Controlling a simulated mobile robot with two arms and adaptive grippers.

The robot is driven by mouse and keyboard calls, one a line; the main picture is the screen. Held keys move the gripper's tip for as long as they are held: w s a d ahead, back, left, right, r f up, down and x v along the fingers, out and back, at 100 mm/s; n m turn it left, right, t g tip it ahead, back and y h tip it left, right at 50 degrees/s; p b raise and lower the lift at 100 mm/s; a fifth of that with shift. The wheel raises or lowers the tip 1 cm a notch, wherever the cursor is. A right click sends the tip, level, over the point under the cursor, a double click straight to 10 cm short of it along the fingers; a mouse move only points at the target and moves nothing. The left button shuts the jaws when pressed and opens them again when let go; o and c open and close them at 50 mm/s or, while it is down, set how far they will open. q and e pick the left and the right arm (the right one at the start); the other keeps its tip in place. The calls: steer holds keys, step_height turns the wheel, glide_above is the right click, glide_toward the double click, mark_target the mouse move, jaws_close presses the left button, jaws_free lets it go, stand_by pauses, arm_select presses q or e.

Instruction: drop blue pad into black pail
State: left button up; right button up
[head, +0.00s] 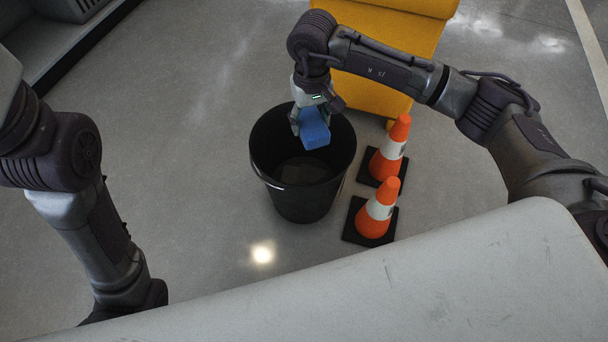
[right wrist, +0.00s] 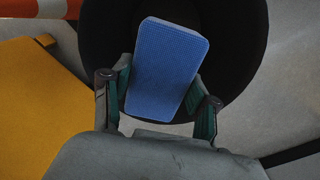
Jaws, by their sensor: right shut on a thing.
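The blue pad (head: 314,128) is a small blue block in my right gripper (head: 311,115). In the right wrist view the pad (right wrist: 164,68) is held between the two fingers of the gripper (right wrist: 160,100), with its textured face showing. The black pail (head: 303,190) stands upright on the floor, and its inside looks empty. In the head view the right gripper and pad show over the pail's opening. In the right wrist view the dark pail (right wrist: 238,45) lies behind the pad. My left gripper is out of view; only the left arm shows.
Two orange and white cones (head: 391,152) (head: 378,208) on black bases stand just right of the pail. A yellow container (head: 385,62) stands behind it. A dark-edged grey unit (head: 50,40) is at the upper left. The floor left of the pail is clear.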

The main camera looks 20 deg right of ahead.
steer(key=shift+f+b, duration=0.7)
steer(key=shift+f, duration=0.8)
steer(key=o, duration=1.2)
steer(key=shift+c, duration=0.2)
steer(key=shift+r, duration=0.1)
step_height(320, 180, up, 12)
steer(key=shift+f, duration=0.1)
